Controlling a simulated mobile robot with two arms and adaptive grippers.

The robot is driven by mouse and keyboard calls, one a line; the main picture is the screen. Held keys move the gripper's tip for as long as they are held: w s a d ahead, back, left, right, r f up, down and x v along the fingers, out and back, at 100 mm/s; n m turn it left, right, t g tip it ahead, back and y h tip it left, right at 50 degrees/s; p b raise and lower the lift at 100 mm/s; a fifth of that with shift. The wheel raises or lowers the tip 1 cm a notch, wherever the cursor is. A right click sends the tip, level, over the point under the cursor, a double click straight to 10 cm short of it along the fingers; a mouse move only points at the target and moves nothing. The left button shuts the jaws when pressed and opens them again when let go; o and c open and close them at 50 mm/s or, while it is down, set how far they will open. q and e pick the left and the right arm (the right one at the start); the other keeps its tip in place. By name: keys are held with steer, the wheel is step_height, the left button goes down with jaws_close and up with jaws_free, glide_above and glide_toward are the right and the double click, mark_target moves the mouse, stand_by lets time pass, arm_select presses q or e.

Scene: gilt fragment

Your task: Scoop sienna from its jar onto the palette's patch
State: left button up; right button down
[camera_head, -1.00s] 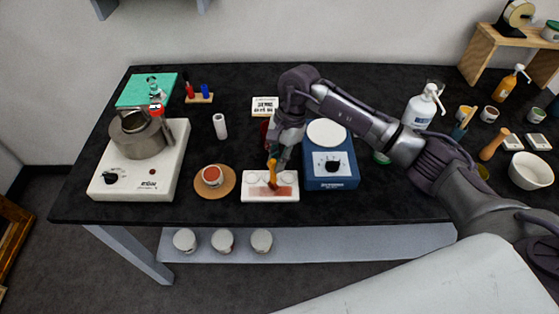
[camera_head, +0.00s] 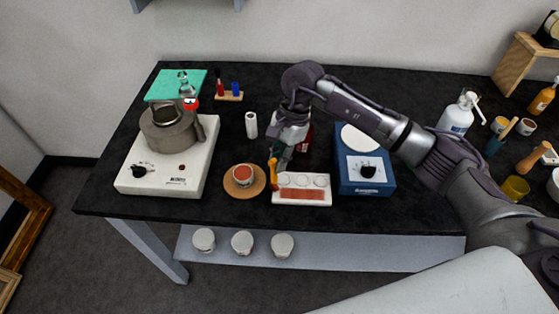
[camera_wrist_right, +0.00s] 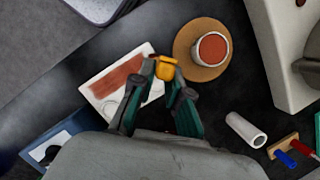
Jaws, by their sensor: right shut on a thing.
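The sienna jar (camera_head: 243,174), open with reddish-brown paint in it, stands on a round brown coaster (camera_head: 231,190); it also shows in the right wrist view (camera_wrist_right: 211,48). The white palette (camera_head: 281,200) lies to its right, with several round wells along the back and a sienna-coloured patch (camera_head: 305,196) along the front. My right gripper (camera_head: 279,160) is shut on an orange scoop (camera_head: 273,173), above the palette's left edge, between patch and jar. In the right wrist view the scoop (camera_wrist_right: 165,67) is between the fingertips. Whether it carries paint cannot be told. My left gripper is out of view.
A hotplate (camera_head: 140,182) with a metal pot (camera_head: 168,135) stands left of the jar. A blue scale (camera_head: 366,185) is close right of the palette. A white roll (camera_head: 251,125) stands behind. Several white pots are on the shelf below.

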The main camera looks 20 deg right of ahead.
step_height(320, 180, up, 7)
steer(key=shift+d+f+p, duration=0.15)
steer(key=shift+p, duration=0.8)
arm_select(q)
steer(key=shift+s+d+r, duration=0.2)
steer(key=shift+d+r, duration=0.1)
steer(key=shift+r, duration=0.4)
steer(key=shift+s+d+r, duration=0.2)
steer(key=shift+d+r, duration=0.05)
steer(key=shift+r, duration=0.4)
arm_select(e)
steer(key=shift+s+d+r, duration=0.1)
steer(key=shift+r, duration=0.45)
